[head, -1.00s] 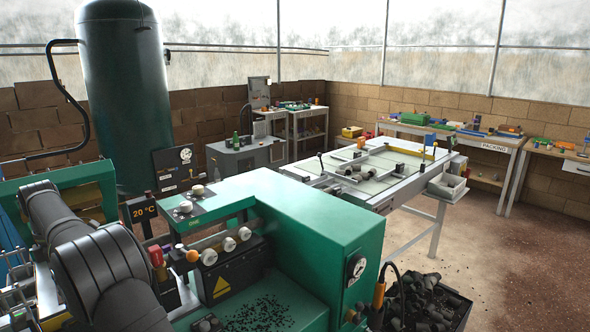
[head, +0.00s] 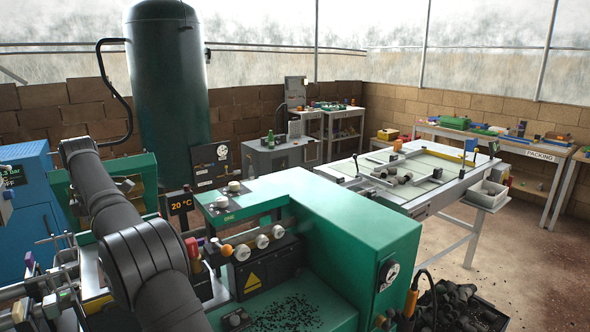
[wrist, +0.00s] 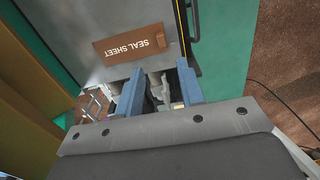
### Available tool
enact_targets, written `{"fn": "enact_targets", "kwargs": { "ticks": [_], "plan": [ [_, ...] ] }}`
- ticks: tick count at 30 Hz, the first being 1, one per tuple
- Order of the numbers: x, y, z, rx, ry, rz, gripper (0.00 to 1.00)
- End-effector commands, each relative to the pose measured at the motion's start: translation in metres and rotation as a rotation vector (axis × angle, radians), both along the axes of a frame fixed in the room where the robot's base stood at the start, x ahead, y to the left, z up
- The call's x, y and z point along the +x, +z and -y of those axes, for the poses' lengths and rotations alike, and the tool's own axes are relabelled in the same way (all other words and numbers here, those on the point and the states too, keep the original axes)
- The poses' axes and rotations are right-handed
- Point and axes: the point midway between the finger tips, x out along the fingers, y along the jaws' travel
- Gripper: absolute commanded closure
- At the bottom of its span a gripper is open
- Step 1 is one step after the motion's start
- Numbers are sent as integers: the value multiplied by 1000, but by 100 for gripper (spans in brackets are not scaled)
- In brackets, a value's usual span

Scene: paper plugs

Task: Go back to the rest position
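My gripper (wrist: 160,75) shows in the wrist view as two blue fingers with a clear gap between them. It is open. Grey parts show in the gap, and I cannot tell what they are. Beyond the fingertips is a grey metal surface with a brown label (wrist: 135,42) reading "SEAL SHEET". In the head view my dark arm stretches up and away at the left, and my gripper is hidden there.
A green machine (head: 345,225) with knobs and black crumbs stands right of my arm. A blue cabinet (head: 28,215) is at the left and a dark green tank (head: 168,90) behind. A work table (head: 425,180) and a packing bench (head: 500,143) stand further right. Brown floor between them is open.

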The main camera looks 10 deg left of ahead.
Motion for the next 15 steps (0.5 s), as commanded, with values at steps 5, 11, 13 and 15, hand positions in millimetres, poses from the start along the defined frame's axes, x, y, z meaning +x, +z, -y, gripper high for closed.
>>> {"fn": "enact_targets", "kwargs": {
  "ticks": [5, 11, 13, 15],
  "plan": [
    [0, -28, 1, -5, 0, -4, 65],
    [-1, -64, 1, -4, 1, -4, 65],
    [-1, -78, 1, -4, 1, -4, 65],
    [-1, -92, 1, -4, 1, -4, 65]
  ]
}}
